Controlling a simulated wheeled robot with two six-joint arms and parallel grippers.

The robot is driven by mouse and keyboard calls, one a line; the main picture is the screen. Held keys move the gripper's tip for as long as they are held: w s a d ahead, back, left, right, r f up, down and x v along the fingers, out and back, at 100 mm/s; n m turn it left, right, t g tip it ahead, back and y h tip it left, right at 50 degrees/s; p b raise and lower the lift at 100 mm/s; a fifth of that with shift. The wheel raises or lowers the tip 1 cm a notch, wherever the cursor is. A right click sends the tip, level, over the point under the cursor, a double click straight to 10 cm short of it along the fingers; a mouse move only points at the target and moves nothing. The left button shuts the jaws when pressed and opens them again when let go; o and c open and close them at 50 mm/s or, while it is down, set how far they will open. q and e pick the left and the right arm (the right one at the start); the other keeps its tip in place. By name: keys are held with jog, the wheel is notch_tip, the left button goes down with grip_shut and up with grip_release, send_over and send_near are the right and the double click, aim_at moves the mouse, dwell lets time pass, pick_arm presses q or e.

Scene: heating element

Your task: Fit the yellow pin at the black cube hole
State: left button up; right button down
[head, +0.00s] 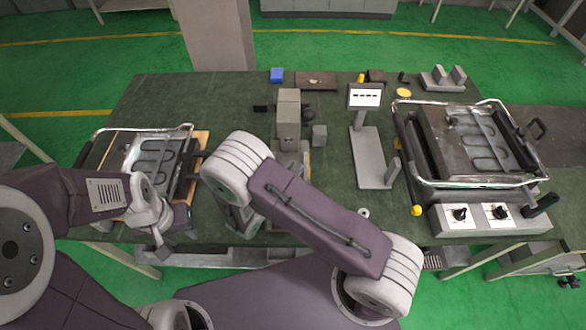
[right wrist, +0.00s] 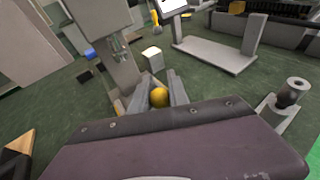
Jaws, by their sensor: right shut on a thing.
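The yellow pin (right wrist: 159,97) shows as a rounded yellow end between the fingers of my right gripper (right wrist: 160,88) in the right wrist view. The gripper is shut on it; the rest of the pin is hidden. In the head view my right arm hides the pin. A small black block (head: 260,108) lies on the table left of the grey press-like stand, and it also shows in the right wrist view (right wrist: 84,75). No hole can be made out in it. My left gripper (head: 165,240) is at the table's front left, by a wire-framed heating unit; its opening is unclear.
The grey stand (head: 288,120) rises near the right gripper, with a small grey cube (head: 319,135) beside it. A blue block (head: 277,75) is at the back. A display stand (head: 372,155) and a larger heating unit (head: 470,140) are to the right. The back left of the table is clear.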

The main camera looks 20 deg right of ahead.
jog(key=shift+f+b, duration=0.8)
jog(key=shift+f, duration=0.2)
jog(key=c, duration=1.2)
grip_release()
jog(key=b+v, duration=0.1)
jog(key=v, duration=0.8)
jog(key=shift+r, duration=0.1)
